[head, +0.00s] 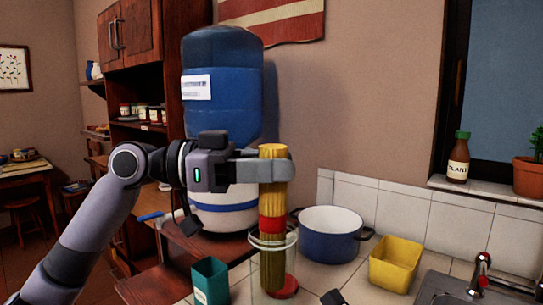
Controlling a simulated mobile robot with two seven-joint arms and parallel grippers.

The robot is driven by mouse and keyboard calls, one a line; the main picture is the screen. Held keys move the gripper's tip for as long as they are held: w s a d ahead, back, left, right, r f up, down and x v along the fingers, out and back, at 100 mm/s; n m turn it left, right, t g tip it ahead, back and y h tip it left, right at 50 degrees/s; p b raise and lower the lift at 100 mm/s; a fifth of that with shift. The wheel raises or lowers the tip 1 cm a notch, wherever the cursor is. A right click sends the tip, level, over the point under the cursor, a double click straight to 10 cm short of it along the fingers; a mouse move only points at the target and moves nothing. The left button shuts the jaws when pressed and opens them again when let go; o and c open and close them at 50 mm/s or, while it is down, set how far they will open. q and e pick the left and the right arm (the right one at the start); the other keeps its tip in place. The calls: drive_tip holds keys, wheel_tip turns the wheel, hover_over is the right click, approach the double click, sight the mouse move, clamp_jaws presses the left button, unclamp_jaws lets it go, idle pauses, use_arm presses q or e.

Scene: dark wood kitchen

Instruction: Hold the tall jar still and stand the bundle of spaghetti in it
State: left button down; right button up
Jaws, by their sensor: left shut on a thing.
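My left gripper (263,170) is shut on the upper part of the bundle of spaghetti (272,205). The bundle is yellow with a red band around its middle, and it is upright. The tall jar (257,285) is clear glass and stands on the counter at the bottom of the head view. Its rim shows around the bundle, just below the red band. The lower part of the bundle shows darker through the glass, inside the jar. Something red shows low at the jar, and the jar's foot is close to the picture's bottom edge.
A blue and white pot (330,238) and a yellow tub (396,265) stand right of the jar. A teal container (210,282) stands to its left. A large blue water bottle (222,85) is behind my left gripper.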

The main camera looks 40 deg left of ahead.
use_arm(q)
drive_tip(key=shift+f, duration=0.85)
drive_tip(key=shift+c, duration=2.4)
unclamp_jaws()
drive_tip(key=v, duration=1.2)
